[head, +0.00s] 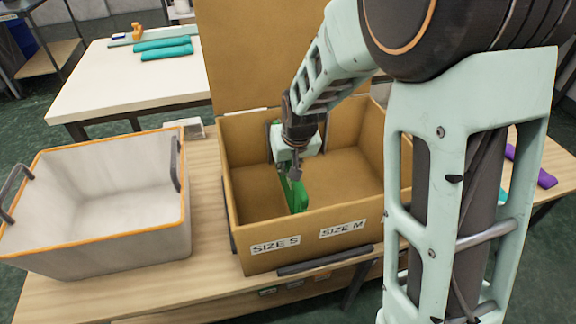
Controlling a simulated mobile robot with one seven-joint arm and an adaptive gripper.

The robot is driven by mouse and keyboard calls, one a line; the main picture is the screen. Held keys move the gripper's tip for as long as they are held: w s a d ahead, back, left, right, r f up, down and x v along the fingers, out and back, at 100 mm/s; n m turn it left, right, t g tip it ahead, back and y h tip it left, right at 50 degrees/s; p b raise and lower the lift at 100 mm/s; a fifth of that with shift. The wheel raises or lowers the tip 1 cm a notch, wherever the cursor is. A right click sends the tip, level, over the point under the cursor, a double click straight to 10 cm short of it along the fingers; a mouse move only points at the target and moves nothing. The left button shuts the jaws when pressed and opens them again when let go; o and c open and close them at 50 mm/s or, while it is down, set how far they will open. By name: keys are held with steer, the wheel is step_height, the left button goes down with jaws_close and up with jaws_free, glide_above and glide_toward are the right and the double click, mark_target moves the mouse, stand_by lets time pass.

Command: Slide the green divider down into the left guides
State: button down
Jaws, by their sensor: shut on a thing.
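My gripper (291,166) reaches down into an open cardboard-coloured box (251,248). It is shut on the green divider (295,195), a thin panel held upright inside the box. The divider stands near the middle of the box's width, behind the front wall between the labels SIZE S (275,245) and SIZE M (342,229). My gripper and wrist hide the divider's upper and rear parts. I cannot make out the guides, nor whether the divider's lower edge touches the floor of the box.
A white bin with an orange rim (110,262) stands left of the box on the wooden table (206,215). The box's raised lid (245,60) stands behind it. A white table (105,85) with teal rolls (165,48) is at the back left. A purple roll (540,174) lies at right.

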stand_by(0.3)
steer(key=c, duration=1.8)
jaws_free()
steer(key=v, duration=1.2)
